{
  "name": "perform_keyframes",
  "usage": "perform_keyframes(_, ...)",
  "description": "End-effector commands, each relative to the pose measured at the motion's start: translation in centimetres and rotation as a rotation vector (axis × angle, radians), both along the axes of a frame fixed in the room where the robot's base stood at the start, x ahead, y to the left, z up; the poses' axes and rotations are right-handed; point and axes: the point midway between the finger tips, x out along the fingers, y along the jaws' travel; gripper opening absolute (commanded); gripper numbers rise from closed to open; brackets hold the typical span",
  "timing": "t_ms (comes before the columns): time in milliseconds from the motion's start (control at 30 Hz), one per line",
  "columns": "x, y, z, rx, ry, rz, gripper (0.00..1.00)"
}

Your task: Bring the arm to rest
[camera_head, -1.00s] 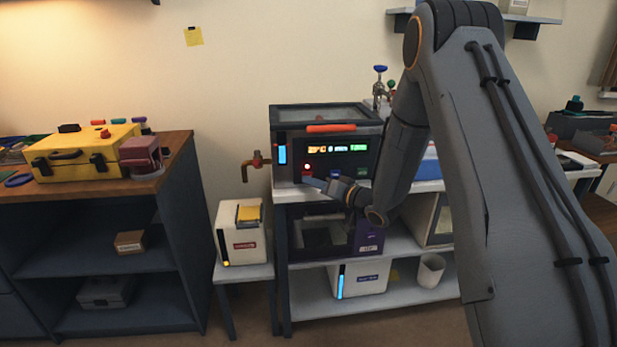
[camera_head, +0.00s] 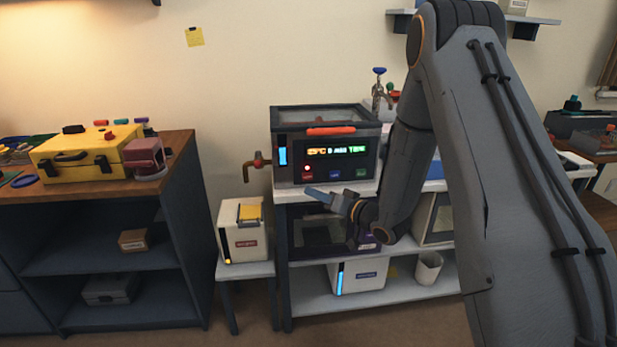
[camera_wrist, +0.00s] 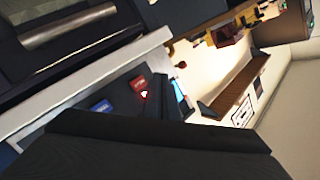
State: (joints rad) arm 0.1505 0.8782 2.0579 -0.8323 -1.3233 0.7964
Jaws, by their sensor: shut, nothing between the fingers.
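My arm reaches in from the right of the head view and bends down to my gripper (camera_head: 322,193). The gripper is shut and empty, pointing left in front of the lower edge of a dark boxy machine (camera_head: 326,118) with a lit display. It seems clear of the machine's front, though the gap is hard to judge. In the wrist view my gripper (camera_wrist: 160,92) shows as a dark shape, with the machine's red button (camera_wrist: 138,83) and blue button (camera_wrist: 101,107) beyond it.
A yellow case (camera_head: 75,160) lies on the dark cabinet (camera_head: 180,150) at left. The floor gap between cabinet and stand is clear.

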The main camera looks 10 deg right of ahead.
Motion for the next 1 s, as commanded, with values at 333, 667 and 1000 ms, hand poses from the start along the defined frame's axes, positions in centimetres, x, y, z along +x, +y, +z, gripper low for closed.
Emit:
perform_keyframes(333, 0.1, -0.2, 0.1, -0.029, 0.008, -0.014, 0.00)
perform_keyframes(667, -2.4, -5.4, 0.4, -0.459, 0.248, -0.214, 0.00)
perform_keyframes(1000, -17.1, -10.0, 1.1, -0.805, 0.715, -0.250, 0.00)
